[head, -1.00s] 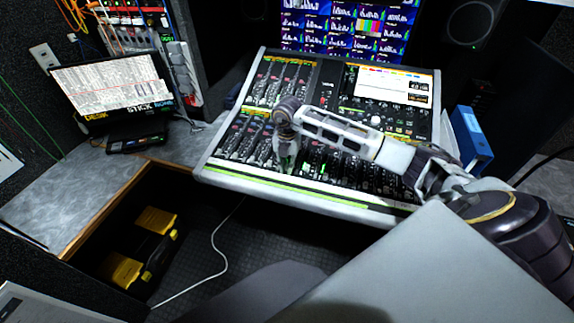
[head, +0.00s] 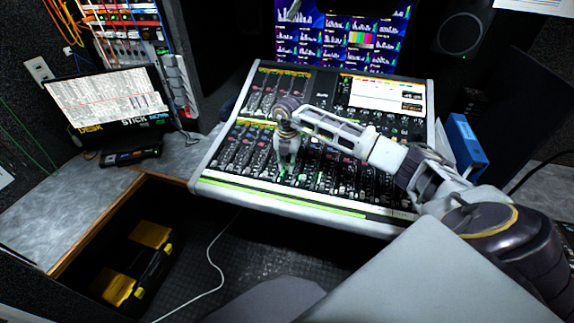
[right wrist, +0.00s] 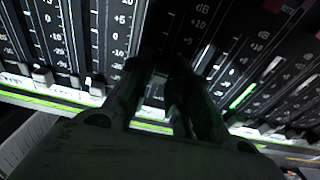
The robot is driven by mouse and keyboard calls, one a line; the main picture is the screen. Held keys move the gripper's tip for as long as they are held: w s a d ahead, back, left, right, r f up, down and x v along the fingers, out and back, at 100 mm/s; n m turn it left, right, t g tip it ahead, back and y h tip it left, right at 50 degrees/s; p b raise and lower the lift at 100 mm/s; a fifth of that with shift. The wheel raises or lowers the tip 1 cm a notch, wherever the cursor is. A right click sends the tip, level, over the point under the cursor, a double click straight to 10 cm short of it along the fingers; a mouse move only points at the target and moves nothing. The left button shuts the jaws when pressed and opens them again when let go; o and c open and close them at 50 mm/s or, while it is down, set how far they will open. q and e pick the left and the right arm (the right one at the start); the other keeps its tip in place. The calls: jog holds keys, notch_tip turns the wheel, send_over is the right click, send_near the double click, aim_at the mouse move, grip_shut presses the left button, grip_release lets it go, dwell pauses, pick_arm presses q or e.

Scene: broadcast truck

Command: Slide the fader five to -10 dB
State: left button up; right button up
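The mixing console (head: 285,203) stands in front of me, its fader bank along the near side. My right arm reaches across it from the right. My right gripper (head: 284,172) points down onto the near fader bank, left of the console's middle. In the right wrist view the gripper's two fingers (right wrist: 160,75) reach down to a fader strip with a narrow gap between them. The fader cap at the fingertips is hidden or too dark to tell. Fader caps (right wrist: 42,76) at left sit low on their scales. Fader five cannot be singled out. My left gripper is not in view.
A monitor wall (head: 340,35) rises behind the console, with a speaker (head: 458,33) at right. A blue binder (head: 464,145) stands right of the console. A laptop-like screen (head: 105,98) is on the left desk. A yellow-black case (head: 140,260) lies below.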

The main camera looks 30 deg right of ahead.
aim_at(287, 166)
jog(key=shift+r, duration=0.1)
dwell(0.3)
notch_tip(287, 166, up, 12)
dwell(0.7)
dwell(0.5)
